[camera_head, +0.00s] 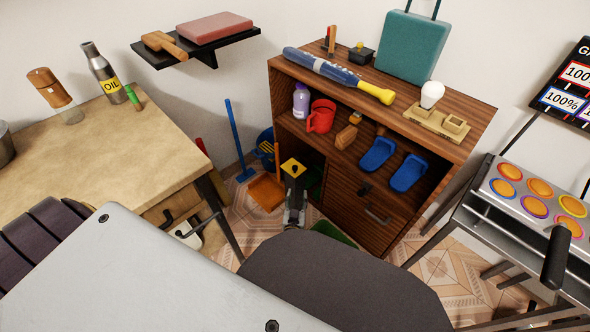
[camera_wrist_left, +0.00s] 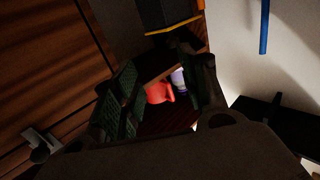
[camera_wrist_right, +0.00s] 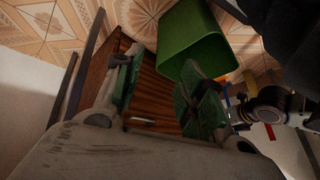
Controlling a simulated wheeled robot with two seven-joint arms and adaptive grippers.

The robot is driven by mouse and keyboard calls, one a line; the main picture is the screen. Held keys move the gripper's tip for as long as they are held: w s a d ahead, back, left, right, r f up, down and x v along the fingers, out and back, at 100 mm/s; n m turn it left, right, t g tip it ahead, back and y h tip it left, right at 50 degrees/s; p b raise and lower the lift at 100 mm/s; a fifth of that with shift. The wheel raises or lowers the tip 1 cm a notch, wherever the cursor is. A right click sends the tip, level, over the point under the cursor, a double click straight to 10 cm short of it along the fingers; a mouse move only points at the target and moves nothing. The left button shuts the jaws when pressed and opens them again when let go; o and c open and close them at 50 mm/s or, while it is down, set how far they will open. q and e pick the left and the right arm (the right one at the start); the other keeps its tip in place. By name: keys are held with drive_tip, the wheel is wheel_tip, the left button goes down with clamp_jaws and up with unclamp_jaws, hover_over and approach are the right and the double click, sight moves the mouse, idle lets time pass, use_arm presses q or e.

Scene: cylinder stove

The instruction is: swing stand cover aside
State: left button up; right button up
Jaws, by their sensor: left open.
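A dark upright piece with a yellow square top (camera_head: 293,167) stands just beyond my left gripper in the head view; I cannot tell for sure whether it is the stand cover. In the left wrist view a dark box with a yellow edge (camera_wrist_left: 170,14) shows at the top, beyond the fingertips. My left gripper (camera_head: 295,197) points at the low open part of the wooden cabinet. Its fingers (camera_wrist_left: 160,75) are apart with nothing between them. My right gripper (camera_wrist_right: 158,82) is open and empty beside a green bin (camera_wrist_right: 193,46); in the head view it is hidden.
The wooden cabinet (camera_head: 375,208) holds a red mug (camera_head: 321,116), a purple bottle (camera_head: 301,101) and blue slippers. A table (camera_head: 100,150) is at left, a metal rack (camera_head: 520,215) at right.

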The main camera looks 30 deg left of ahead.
sight(295, 169)
use_arm(q)
drive_tip(key=shift+w+a+r+n+y+b, duration=0.25)
drive_tip(key=shift+w+a+n+y+b, duration=0.45)
drive_tip(key=shift+w+a+y, duration=0.15)
use_arm(e)
drive_tip(key=shift+w+a+r, duration=0.25)
drive_tip(key=shift+a+r, duration=0.05)
drive_tip(key=shift+r, duration=0.3)
drive_tip(key=shift+w+a+r, duration=0.25)
drive_tip(key=shift+a+r, duration=0.05)
drive_tip(key=shift+r, duration=0.25)
use_arm(q)
drive_tip(key=shift+w+a, duration=0.1)
use_arm(e)
drive_tip(key=shift+f, duration=0.15)
use_arm(q)
drive_tip(key=b+x, duration=0.4)
drive_tip(key=x, duration=0.6)
drive_tip(key=shift+a+f, duration=0.1)
drive_tip(key=shift+f, duration=0.05)
drive_tip(key=shift+b+x, duration=0.85)
drive_tip(key=shift+x, duration=0.85)
use_arm(e)
wheel_tip(295, 169, down, 8)
drive_tip(key=a+t+y, duration=0.1)
drive_tip(key=shift+w+a+r+t, duration=0.25)
drive_tip(key=shift+t, duration=0.05)
